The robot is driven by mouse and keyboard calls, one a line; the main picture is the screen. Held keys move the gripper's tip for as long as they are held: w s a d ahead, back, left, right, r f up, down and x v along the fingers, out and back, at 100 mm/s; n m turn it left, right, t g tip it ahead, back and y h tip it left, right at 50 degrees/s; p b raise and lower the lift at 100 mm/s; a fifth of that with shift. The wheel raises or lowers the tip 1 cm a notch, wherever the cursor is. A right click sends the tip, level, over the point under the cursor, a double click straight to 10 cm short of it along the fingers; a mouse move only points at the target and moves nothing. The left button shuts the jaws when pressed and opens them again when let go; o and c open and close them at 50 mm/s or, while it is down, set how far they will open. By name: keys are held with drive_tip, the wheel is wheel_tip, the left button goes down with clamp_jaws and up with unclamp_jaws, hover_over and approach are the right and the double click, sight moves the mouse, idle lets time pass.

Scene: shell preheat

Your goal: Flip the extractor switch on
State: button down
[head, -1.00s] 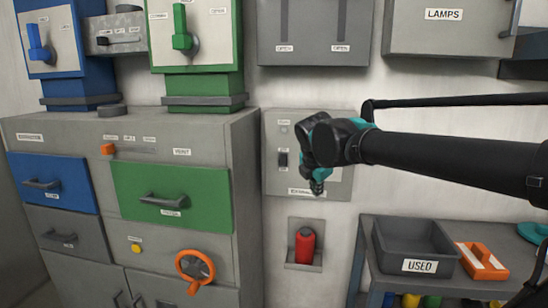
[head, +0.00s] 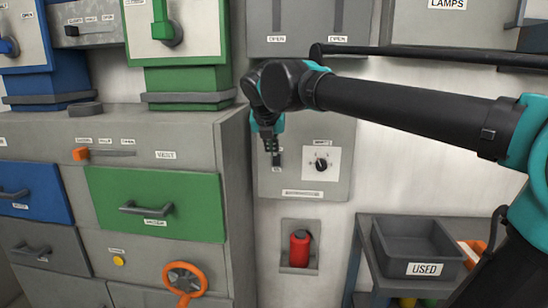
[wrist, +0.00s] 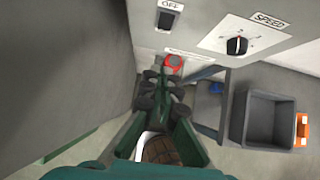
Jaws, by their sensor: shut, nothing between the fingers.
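The extractor switch is a small dark rocker (head: 277,159) on a grey wall panel (head: 325,135). It also shows at the top of the wrist view (wrist: 167,18), under a label reading OFF. I cannot tell which way the rocker is set. My gripper (head: 271,148) points downward in front of the panel, its tips overlapping the switch's upper part in the head view. In the wrist view my gripper (wrist: 166,88) is shut and empty, its fingers below the switch in the picture. Whether it touches the switch or panel cannot be told.
A speed dial (head: 321,164) sits right of the switch. A grey cabinet (head: 230,170) with a green drawer (head: 155,203) stands close on the left. A red bottle (head: 299,248) sits in a wall niche below. A used tray (head: 412,244) is on a bench at right.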

sight(277, 162)
drive_tip(key=x, duration=0.4)
drive_tip(key=w+r+x, duration=0.1)
drive_tip(key=x, duration=0.6)
drive_tip(key=shift+w+d, duration=0.1)
drive_tip(key=shift+w, duration=0.45)
drive_tip(key=shift+w+f, duration=0.15)
drive_tip(key=shift+w, duration=0.3)
drive_tip(key=shift+w+t, duration=0.2)
drive_tip(key=shift+t, duration=0.1)
drive_tip(key=shift+r, duration=0.75)
